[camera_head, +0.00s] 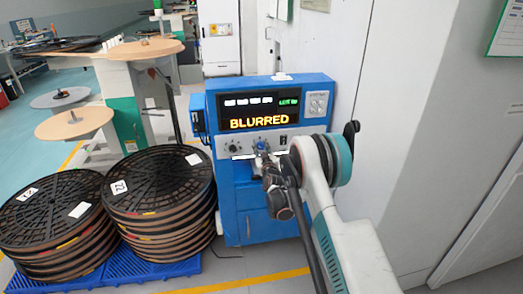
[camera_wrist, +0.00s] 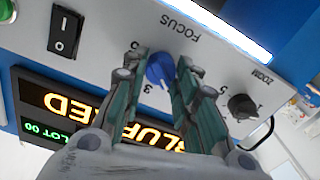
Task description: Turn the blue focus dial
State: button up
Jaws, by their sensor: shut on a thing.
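In the head view the dial (camera_head: 261,145) shows as a small blue spot at the tip of my gripper (camera_head: 264,158), on the front of the blue cabinet (camera_head: 253,228). The display (camera_head: 258,122) reads BLURRED in orange. The dial's pointer is not clear.
A black zoom dial (camera_wrist: 242,106) and a black rocker switch (camera_wrist: 66,33) flank the focus dial. Stacks of black reels (camera_head: 160,185) stand on a blue pallet (camera_head: 165,272) left of the cabinet. A white wall (camera_head: 400,120) is close on the right.

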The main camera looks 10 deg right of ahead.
jog(key=shift+m, duration=0.3)
jog(key=m, duration=0.3)
jog(key=shift+m, duration=0.4)
jog(key=m, duration=0.5)
jog(key=shift+d, duration=0.1)
jog(key=o, duration=1.1)
jog(key=shift+s, duration=0.1)
jog(key=s, duration=1.1)
jog(key=shift+s, duration=0.4)
